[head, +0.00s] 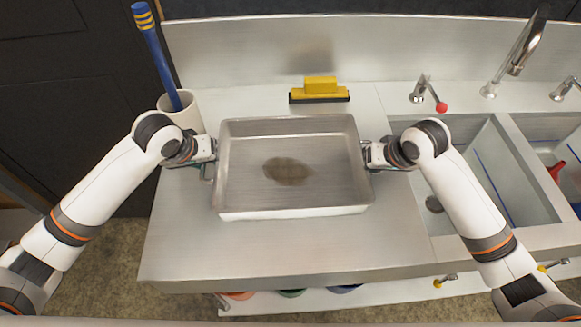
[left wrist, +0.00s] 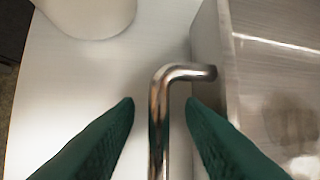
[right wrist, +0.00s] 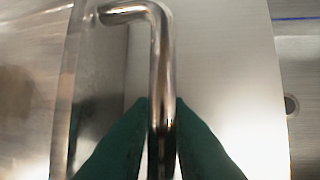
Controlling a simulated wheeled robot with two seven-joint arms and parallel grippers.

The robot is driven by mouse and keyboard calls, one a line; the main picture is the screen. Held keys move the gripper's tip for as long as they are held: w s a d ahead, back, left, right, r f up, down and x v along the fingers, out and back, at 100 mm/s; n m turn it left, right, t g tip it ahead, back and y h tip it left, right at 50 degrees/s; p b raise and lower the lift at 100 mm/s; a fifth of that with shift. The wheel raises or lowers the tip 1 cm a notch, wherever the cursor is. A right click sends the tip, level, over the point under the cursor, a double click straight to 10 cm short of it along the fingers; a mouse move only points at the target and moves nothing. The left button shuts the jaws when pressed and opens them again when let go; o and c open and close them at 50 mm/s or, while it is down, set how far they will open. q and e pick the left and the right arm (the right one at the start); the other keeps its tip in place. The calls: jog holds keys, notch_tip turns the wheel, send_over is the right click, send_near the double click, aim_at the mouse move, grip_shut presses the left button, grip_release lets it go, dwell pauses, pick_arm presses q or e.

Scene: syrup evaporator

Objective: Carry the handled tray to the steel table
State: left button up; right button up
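The handled tray (head: 290,212) is a shallow rectangular steel pan with a brown patch on its floor. It sits on the steel counter beside the sinks. My left gripper (head: 209,160) is at the tray's left handle. In the left wrist view the left handle (left wrist: 157,115) stands between the green fingers with a gap on both sides, so that gripper is open. My right gripper (head: 371,156) is at the right side. In the right wrist view its fingers press on the right handle (right wrist: 161,70) from both sides. I cannot make out a separate steel table.
A white cup (head: 184,114) with a blue stick (head: 158,55) stands behind my left gripper. A yellow squeegee (head: 320,91) lies behind the tray. Sink basins (head: 480,170) with taps (head: 520,45) are at the right. The counter's front (head: 290,250) is clear.

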pick_arm(q)
grip_shut()
jog(key=shift+r, duration=0.15)
dwell(1.2)
